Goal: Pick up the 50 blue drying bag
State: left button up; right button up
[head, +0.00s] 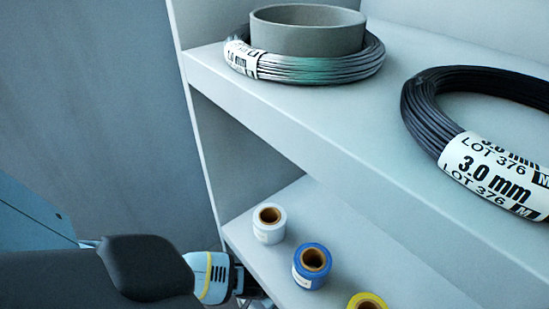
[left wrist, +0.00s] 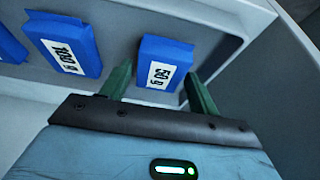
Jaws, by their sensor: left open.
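The blue drying bag marked 50 g (left wrist: 165,52) shows in the left wrist view, with a white label on its face. My left gripper (left wrist: 157,74) is open, with one green finger on each side of the bag's lower part. I cannot tell whether the fingers touch it. In the head view my left arm comes in at the lower left, and its gripper end is mostly hidden beside the lower shelf. The bag does not show in the head view. My right gripper is in neither view.
A blue bag marked 100 g (left wrist: 62,42) is left of the 50 g bag, and another blue bag (left wrist: 9,46) is at the left edge. White (head: 269,223), blue (head: 311,266) and yellow (head: 367,301) rolls stand on the lower shelf. Wire coils (head: 310,68) lie above.

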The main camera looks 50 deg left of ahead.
pick_arm(q)
jog(key=c, duration=0.7)
jog(key=shift+c, duration=0.3)
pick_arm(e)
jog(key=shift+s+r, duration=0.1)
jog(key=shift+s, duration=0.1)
pick_arm(q)
jog(key=shift+r, duration=0.15)
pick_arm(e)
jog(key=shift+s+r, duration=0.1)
